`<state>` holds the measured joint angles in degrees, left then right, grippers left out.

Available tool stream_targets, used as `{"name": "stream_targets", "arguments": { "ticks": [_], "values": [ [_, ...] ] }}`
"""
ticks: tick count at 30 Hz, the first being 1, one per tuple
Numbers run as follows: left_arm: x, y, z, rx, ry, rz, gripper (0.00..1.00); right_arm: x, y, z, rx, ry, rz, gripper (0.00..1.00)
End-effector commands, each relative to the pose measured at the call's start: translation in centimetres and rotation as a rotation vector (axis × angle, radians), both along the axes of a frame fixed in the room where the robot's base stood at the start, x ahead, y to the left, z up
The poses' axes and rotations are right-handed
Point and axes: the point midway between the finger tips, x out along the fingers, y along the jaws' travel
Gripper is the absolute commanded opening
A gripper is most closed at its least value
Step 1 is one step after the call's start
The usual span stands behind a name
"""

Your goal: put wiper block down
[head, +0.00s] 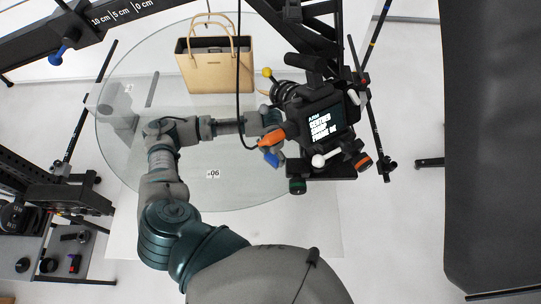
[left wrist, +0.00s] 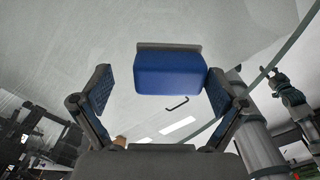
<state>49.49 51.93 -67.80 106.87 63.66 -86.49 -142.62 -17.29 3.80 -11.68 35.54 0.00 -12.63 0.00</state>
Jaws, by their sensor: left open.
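The wiper block, a blue block with a grey strip along its top edge (left wrist: 168,73), shows in the upper middle of the left wrist view. My left gripper (left wrist: 159,82) is open, with one finger on each side of the block. In the head view my left arm reaches over the glass turntable (head: 195,150), and the gripper (head: 272,122) is partly hidden by the camera rig. I cannot tell the block for sure there.
A black camera rig (head: 322,120) with coloured knobs hangs right over my left gripper. A tan handbag (head: 215,72) stands at the turntable's back. A thin black cable (head: 238,75) hangs in front of the bag. The front-left glass is clear.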

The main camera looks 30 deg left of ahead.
Motion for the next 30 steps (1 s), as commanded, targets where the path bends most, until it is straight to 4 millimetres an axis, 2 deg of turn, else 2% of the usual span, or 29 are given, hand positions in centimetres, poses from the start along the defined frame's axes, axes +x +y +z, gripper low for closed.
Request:
{"name": "stream_targets", "arguments": {
  "ticks": [9, 15, 23, 30],
  "values": [
    [0.1, 0.1, 7.0, -0.002, -0.006, 0.000, 0.97, 0.2, -1.3, -1.0, -0.015, -0.003, 0.002, 0.35],
    [0.0, 0.3, 9.9, -0.004, -0.002, 0.002, 0.97, 0.2, -2.0, -1.2, -0.023, -0.003, 0.001, 0.35],
    [0.0, 0.2, 10.8, -0.004, 0.001, 0.001, 0.97, 0.2, -1.8, -1.2, -0.021, -0.003, 0.000, 0.35],
    [0.0, 0.1, 10.8, -0.002, 0.000, 0.000, 0.97, 0.2, -0.5, -1.2, -0.005, -0.002, -0.003, 0.35]
  ]
}}
